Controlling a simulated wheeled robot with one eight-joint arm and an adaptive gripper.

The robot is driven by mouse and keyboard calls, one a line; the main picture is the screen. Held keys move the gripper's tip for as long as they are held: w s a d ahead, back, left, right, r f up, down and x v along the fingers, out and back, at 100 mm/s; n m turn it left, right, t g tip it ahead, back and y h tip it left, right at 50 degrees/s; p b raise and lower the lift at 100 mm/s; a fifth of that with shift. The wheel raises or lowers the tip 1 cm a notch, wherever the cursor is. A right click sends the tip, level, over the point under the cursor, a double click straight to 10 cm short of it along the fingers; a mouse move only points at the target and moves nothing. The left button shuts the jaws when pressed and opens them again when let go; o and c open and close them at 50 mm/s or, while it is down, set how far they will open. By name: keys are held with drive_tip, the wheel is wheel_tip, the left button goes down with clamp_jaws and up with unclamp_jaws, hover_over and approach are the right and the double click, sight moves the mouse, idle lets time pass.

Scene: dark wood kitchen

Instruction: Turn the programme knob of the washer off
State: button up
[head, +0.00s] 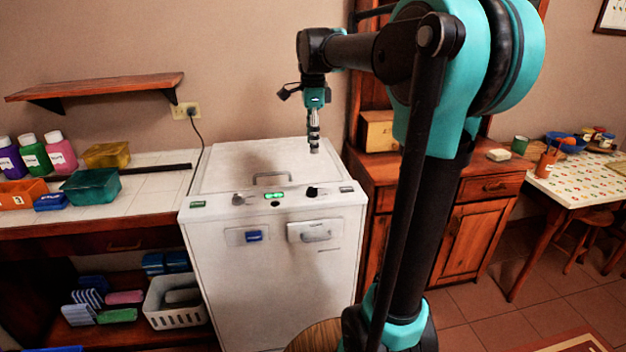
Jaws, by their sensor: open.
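The white washer (266,270) stands between a tiled counter and a wooden cabinet.
The tiled counter (150,190) at left holds bottles and boxes, with a wooden shelf (98,87) above. A white basket (176,305) sits low beside the washer. The wooden cabinet (440,180) stands at right. The space above the washer's control strip is clear.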

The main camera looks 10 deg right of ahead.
sight(312, 191)
drive_tip(key=shift+m, duration=0.5)
drive_tip(key=f, duration=0.5)
drive_tip(key=w+f, duration=0.1)
drive_tip(key=f, duration=1)
drive_tip(key=shift+w, duration=0.15)
drive_tip(key=shift+r, duration=0.1)
drive_tip(key=c, duration=1.2)
